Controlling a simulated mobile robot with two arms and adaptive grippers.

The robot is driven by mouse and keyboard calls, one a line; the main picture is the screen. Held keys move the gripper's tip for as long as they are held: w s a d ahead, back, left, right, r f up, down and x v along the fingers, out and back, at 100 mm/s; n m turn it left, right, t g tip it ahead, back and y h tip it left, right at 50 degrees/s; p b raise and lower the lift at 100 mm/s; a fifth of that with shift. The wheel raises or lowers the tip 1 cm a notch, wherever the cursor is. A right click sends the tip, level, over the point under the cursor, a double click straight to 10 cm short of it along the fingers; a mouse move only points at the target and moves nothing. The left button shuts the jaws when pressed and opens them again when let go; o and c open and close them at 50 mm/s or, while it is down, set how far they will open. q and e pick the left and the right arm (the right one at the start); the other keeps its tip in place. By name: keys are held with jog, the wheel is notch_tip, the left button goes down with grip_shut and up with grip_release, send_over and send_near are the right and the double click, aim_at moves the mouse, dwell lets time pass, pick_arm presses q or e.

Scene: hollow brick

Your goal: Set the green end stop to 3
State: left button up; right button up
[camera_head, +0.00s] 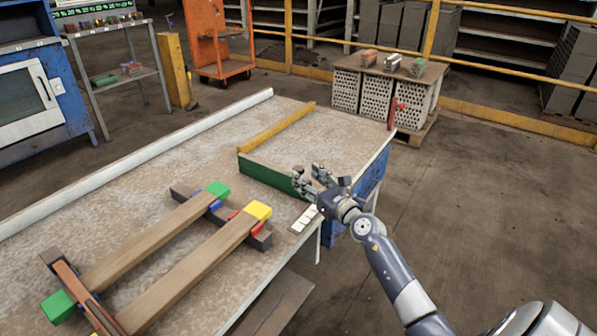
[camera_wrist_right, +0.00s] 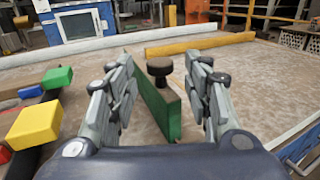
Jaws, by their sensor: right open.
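The green end stop (camera_head: 272,175) is a low green board standing on the worktable, running toward the table's near right edge. In the right wrist view, the green board (camera_wrist_right: 157,108) lies between my right gripper's fingers. A dark round knob (camera_wrist_right: 160,67) shows at its top. My right gripper (camera_head: 313,177) is open at the board's right end; contact cannot be told. A strip of white plates (camera_head: 304,218) lies at the table edge just in front of the gripper; its markings are too small to read. My left gripper is not in view.
A yellow bar (camera_head: 280,128) lies behind the green board. Two wooden beams (camera_head: 190,270) with green and yellow end blocks lie on the table to the left. A white rail (camera_head: 140,160) runs along the far edge. The table surface between is clear.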

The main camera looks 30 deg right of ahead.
aim_at(302, 172)
jog(key=w+b, duration=0.1)
jog(key=w, duration=0.3)
jog(key=shift+f, duration=0.1)
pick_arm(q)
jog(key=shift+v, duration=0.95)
pick_arm(e)
jog(key=shift+w, duration=0.6)
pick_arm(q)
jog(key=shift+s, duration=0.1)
